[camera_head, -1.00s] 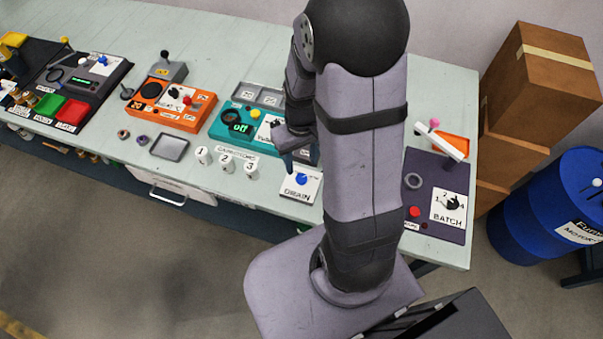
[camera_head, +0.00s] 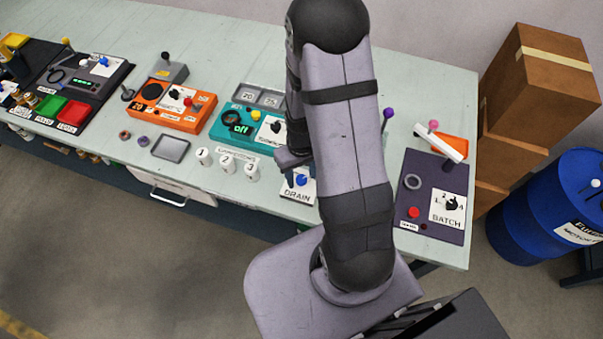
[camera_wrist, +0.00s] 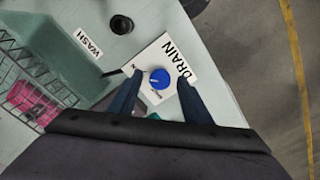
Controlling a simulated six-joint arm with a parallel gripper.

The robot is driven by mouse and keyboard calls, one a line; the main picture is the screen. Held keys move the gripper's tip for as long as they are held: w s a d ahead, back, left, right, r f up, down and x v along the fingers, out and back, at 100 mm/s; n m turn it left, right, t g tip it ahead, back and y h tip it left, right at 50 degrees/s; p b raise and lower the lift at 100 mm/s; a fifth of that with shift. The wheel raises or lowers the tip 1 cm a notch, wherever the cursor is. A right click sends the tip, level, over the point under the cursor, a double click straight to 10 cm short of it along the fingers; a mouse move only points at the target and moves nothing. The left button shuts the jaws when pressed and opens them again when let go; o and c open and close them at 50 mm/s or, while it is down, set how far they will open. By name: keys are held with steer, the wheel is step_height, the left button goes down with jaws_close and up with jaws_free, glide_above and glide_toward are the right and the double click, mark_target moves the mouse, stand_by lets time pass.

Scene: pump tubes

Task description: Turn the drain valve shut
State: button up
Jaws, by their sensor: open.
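The drain valve is a round blue knob (camera_wrist: 160,78) on a white plate marked DRAIN (camera_wrist: 172,55) in the wrist view. In the head view the blue knob (camera_head: 301,180) sits at the table's front edge, partly covered by my gripper. My gripper (camera_wrist: 156,90) is open, with its two dark blue fingers on either side of the knob in the wrist view. I cannot tell whether the fingers touch it or how far above it they are. The knob has a pale pointer line; small marks on the plate are too small to read.
A dark round knob (camera_wrist: 121,25) with a WASH label (camera_wrist: 88,42) and a wire basket with something pink (camera_wrist: 32,100) are near. Three numbered white cups (camera_head: 227,163) stand left of the plate. The purple BATCH panel (camera_head: 418,165) lies to the right.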

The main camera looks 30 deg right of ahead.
steer(key=shift+c, duration=0.7)
steer(key=c, duration=0.9)
steer(key=shift+n, duration=0.3)
steer(key=n, duration=0.4)
steer(key=shift+p, duration=0.3)
steer(key=n, duration=0.9)
steer(key=shift+p, duration=0.3)
steer(key=shift+n, duration=2.1)
